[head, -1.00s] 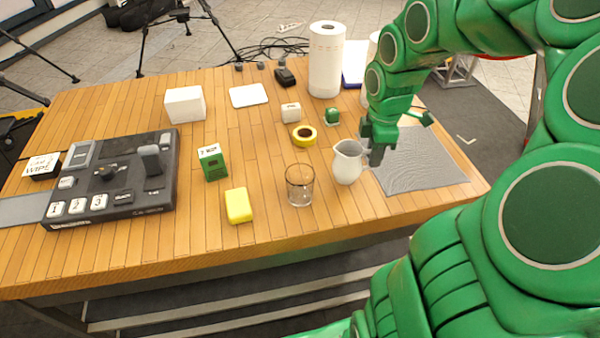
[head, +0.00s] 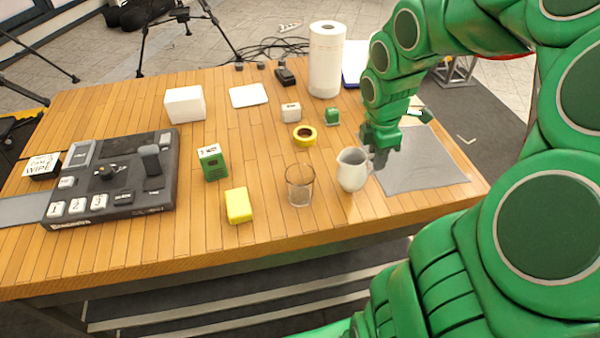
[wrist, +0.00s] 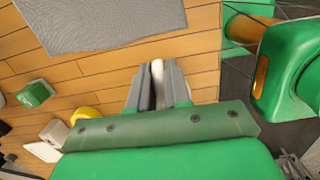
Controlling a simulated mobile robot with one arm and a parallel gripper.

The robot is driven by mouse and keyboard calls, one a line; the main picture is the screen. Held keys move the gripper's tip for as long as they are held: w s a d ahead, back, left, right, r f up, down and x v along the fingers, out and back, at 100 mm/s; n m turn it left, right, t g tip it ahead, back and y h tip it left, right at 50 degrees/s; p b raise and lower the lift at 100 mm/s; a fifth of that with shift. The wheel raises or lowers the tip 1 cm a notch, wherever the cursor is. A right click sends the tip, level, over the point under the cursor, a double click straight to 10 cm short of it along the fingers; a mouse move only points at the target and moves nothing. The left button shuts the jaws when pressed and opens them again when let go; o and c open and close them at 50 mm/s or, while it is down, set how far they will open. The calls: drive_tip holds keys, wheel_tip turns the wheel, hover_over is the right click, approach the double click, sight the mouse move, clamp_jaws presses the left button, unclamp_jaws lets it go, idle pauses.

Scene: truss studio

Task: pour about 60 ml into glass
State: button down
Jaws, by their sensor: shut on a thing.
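A clear glass (head: 300,186) stands upright near the front edge of the table and looks empty. A white pitcher (head: 352,169) is just right of the glass, apart from it, roughly upright, its spout toward the left. My gripper (head: 379,158) is shut on the pitcher's handle side, at the pitcher's right. The pitcher seems to be slightly above the table. In the wrist view a white part of the pitcher (wrist: 157,75) shows between the grey fingers; the rest is hidden. What the pitcher contains cannot be seen.
A yellow block (head: 238,205) and a green box (head: 212,162) lie left of the glass. A yellow tape roll (head: 304,135) lies behind it. A grey mat (head: 425,165) is at right, a paper towel roll (head: 326,60) at the back, a black control panel (head: 110,185) at left.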

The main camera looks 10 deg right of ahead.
sight(369, 156)
drive_tip(key=shift+a+r+h, duration=0.45)
drive_tip(key=shift+a+h, duration=0.2)
drive_tip(key=shift+h, duration=0.05)
drive_tip(key=shift+a+r+h, duration=0.4)
drive_tip(key=shift+a+h, duration=0.25)
drive_tip(key=shift+h, duration=0.05)
drive_tip(key=a+r+h, duration=0.5)
drive_tip(key=h, duration=0.1)
drive_tip(key=shift+a+r, duration=0.2)
drive_tip(key=shift+a, duration=0.1)
drive_tip(key=shift+w+a+f+h, duration=0.1)
drive_tip(key=shift+a+h, duration=0.2)
drive_tip(key=shift+h, duration=0.3)
drive_tip(key=shift+a+r+h, duration=0.3)
drive_tip(key=shift+a+h, duration=0.05)
drive_tip(key=shift+h, duration=0.25)
drive_tip(key=shift+a+r, duration=0.1)
drive_tip(key=shift+a+p, duration=0.1)
drive_tip(key=shift+p, duration=0.2)
drive_tip(key=shift+a+r+h+p, duration=0.25)
drive_tip(key=shift+a+h, duration=0.2)
drive_tip(key=shift+h, duration=0.15)
drive_tip(key=shift+a+r+h+p, duration=0.25)
drive_tip(key=shift+a+h, duration=0.15)
drive_tip(key=shift+h, duration=0.2)
